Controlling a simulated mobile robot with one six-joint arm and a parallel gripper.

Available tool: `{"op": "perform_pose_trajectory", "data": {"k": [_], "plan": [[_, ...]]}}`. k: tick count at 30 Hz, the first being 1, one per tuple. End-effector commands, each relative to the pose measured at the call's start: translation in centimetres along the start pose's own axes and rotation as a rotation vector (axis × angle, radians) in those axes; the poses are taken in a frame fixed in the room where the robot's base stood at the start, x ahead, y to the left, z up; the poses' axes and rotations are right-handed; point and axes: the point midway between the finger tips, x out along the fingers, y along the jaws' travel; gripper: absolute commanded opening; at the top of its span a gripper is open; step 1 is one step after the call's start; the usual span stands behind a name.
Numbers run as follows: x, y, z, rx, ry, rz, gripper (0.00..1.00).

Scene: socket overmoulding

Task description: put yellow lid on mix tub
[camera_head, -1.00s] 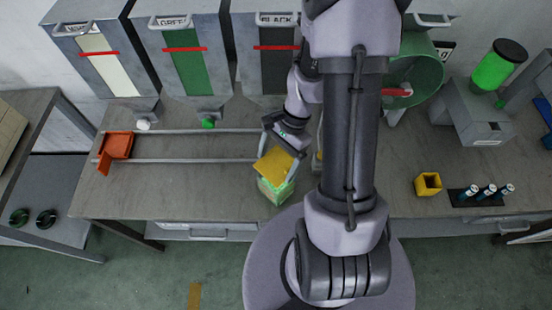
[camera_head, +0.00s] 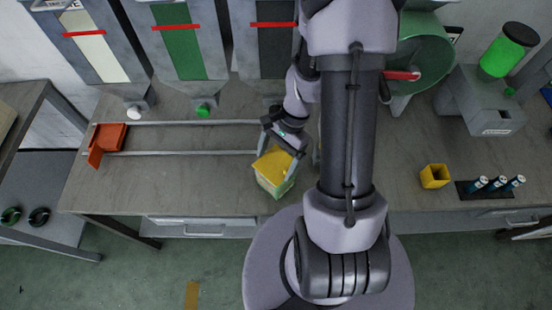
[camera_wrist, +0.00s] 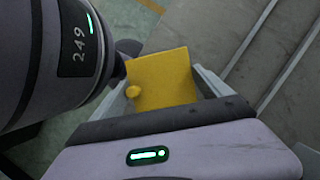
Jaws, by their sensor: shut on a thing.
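The yellow lid (camera_head: 273,161) is a flat square plate, held slightly tilted between the fingers of my gripper (camera_head: 277,147). In the wrist view the lid (camera_wrist: 163,78) fills the space between the fingers of my gripper (camera_wrist: 160,85), with a small round yellow knob at its left edge. The mix tub (camera_head: 274,184) is a pale, greenish box directly under the lid, near the bench's front edge. Lid and tub overlap in the head view; I cannot tell whether the lid is fully seated. The wrist view hides the tub.
The grey bench (camera_head: 180,185) is clear to the left of the tub, with two rails and an orange tray (camera_head: 110,137) behind. On the right are a yellow cup (camera_head: 434,176) and a dark rack (camera_head: 488,189) of blue-topped vials. Hoppers (camera_head: 181,45) line the back.

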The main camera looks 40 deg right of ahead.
Motion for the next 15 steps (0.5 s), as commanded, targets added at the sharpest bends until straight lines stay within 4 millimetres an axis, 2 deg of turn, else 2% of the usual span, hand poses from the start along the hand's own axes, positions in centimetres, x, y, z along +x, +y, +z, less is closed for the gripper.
{"op": "perform_pose_trajectory", "data": {"k": [1,2,3,11,15], "plan": [[0.0,0.0,0.0,0.000,0.000,0.000,0.49],[0.0,0.0,0.0,0.000,0.000,0.000,0.90],[0.0,0.0,0.0,0.000,0.000,0.000,0.98],[-0.2,0.0,0.0,0.000,0.000,-0.001,1.00],[-3.0,-0.1,0.1,-0.001,0.003,-0.003,1.00]]}}
